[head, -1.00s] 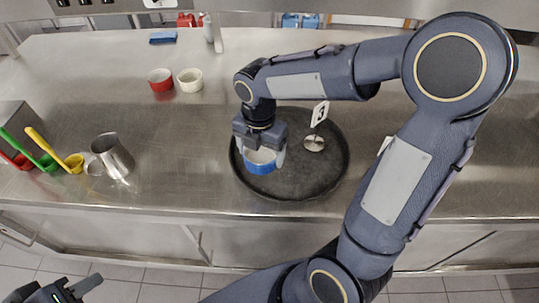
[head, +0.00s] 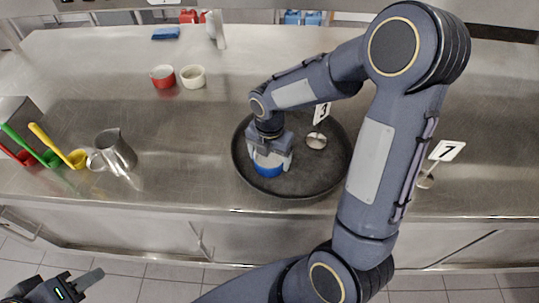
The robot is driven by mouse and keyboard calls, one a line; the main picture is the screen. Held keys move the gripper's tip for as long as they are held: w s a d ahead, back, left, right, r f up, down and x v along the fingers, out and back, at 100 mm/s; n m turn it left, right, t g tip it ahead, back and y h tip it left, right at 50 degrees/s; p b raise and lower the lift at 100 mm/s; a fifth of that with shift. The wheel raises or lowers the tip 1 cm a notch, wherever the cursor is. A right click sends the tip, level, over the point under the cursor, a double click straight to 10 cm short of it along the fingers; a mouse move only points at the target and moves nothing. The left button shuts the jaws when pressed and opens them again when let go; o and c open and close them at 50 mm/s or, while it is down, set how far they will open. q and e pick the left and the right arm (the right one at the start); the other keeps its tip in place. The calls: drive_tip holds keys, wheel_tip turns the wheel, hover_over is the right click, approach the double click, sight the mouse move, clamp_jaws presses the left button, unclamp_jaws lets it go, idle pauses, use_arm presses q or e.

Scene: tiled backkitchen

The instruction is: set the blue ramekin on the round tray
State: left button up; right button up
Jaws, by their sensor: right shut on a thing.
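The blue ramekin (head: 268,171) is at the left part of the dark round tray (head: 309,190) on the steel counter. My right gripper (head: 270,160) is over it, with its fingers at the ramekin's sides, shut on it. The gripper hides the ramekin's upper part, and I cannot tell whether its base touches the tray. My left gripper (head: 84,284) is at the lower left, in front of the counter and away from the tray. Its fingers look apart, with nothing between them.
A number 3 card holder (head: 316,140) stands on the tray, right of the ramekin. A number 7 holder (head: 425,181) stands right of the tray. A red ramekin (head: 163,77), a white ramekin (head: 193,77), a metal jug (head: 117,152) and coloured ladles (head: 74,159) are left.

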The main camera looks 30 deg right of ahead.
sight(269, 163)
drive_tip(key=o, duration=1.1)
drive_tip(key=shift+c, duration=0.2)
wheel_tip(269, 163, up, 11)
drive_tip(key=s+a+r+m+t+y, duration=0.1)
drive_tip(key=s+m+t+y, duration=0.1)
drive_tip(key=s+m, duration=0.6)
drive_tip(key=s+a+r+m+t+y, duration=0.1)
drive_tip(key=s+m, duration=0.7)
drive_tip(key=m, duration=1.1)
drive_tip(key=shift+s+a+r+t+y, duration=0.25)
drive_tip(key=shift+s+a+t+y, duration=0.2)
drive_tip(key=shift+t, duration=0.85)
drive_tip(key=shift+w, duration=0.1)
